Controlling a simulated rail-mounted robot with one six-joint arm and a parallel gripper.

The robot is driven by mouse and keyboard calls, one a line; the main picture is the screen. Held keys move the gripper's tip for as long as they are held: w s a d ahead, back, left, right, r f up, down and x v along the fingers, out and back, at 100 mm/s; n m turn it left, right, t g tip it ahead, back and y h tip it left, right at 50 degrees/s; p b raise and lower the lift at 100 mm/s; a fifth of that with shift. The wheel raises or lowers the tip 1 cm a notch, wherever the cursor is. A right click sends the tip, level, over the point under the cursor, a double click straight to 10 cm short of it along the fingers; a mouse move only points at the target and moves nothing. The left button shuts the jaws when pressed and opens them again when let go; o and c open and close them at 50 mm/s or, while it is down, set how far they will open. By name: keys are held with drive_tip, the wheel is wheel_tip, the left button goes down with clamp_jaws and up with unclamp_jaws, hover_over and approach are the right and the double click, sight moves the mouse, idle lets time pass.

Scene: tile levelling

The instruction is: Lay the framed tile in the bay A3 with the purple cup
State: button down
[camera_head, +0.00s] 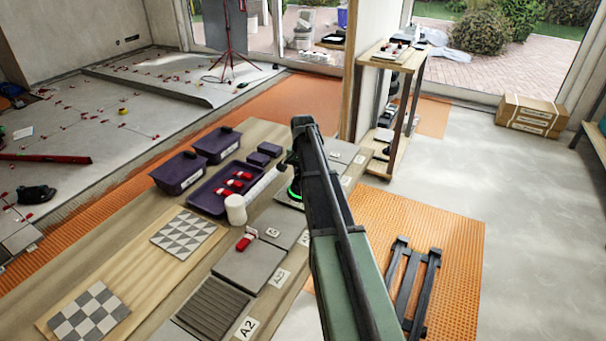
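My gripper (296,192) is at the right part of the bench, beyond the bays. Only a green ring and dark parts show; my arm hides the fingers. A label A2 (247,327) marks the front bay with a dark ribbed tile (212,308). Behind it a plain grey tile (250,266) lies beside a label (281,277) that seems to read A3. A small red piece (245,242) sits at that tile's back edge. Two patterned tiles, a checkered one (88,312) and a triangle-patterned one (183,232), lie on a board. I cannot tell which tile is framed. No purple cup is clearly seen.
Purple bins (179,173) and a purple tray (208,196) with red pieces stand at the bench's back left. A white cylinder (235,209) stands next to the tray. A wooden shelf stand (390,100) is behind my arm. A dark rack (412,285) lies on orange matting.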

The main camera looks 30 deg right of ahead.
drive_tip(key=shift+f+b, duration=0.4)
drive_tip(key=shift+f, duration=0.1)
idle(0.4)
drive_tip(key=c, duration=0.9)
unclamp_jaws()
drive_tip(key=shift+r, duration=0.1)
wheel_tip(320, 180, up, 11)
drive_tip(key=p, duration=1.1)
